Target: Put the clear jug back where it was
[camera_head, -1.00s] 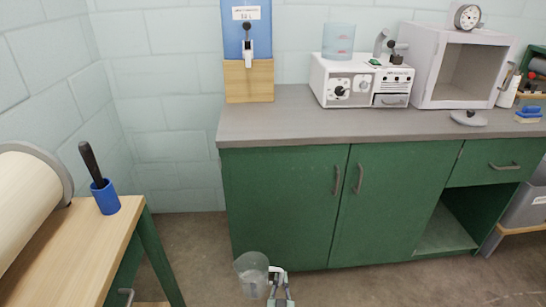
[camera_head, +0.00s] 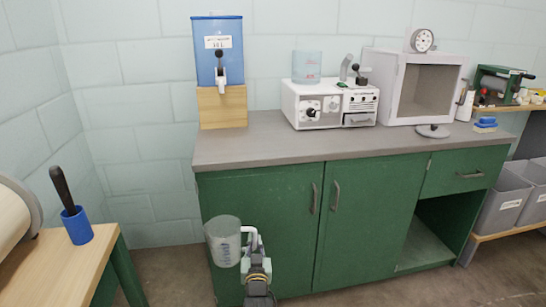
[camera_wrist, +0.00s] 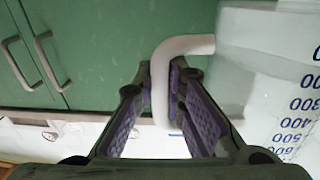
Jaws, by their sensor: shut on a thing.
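The clear jug (camera_head: 223,243) is held in the air in front of the green cabinet, below the counter top. Its wall with blue number marks shows in the wrist view (camera_wrist: 265,75). My gripper (camera_head: 254,257) is shut on the jug's white handle (camera_wrist: 160,85), to the right of the jug's body in the head view. The jug's former place cannot be told from these frames.
The grey counter (camera_head: 265,147) has free room in front of the blue dispenser (camera_head: 219,50) on its wooden stand. The white machine (camera_head: 330,103) and white box oven (camera_head: 410,90) stand to the right. A wooden bench (camera_head: 70,262) with a blue cup (camera_head: 76,225) is at left.

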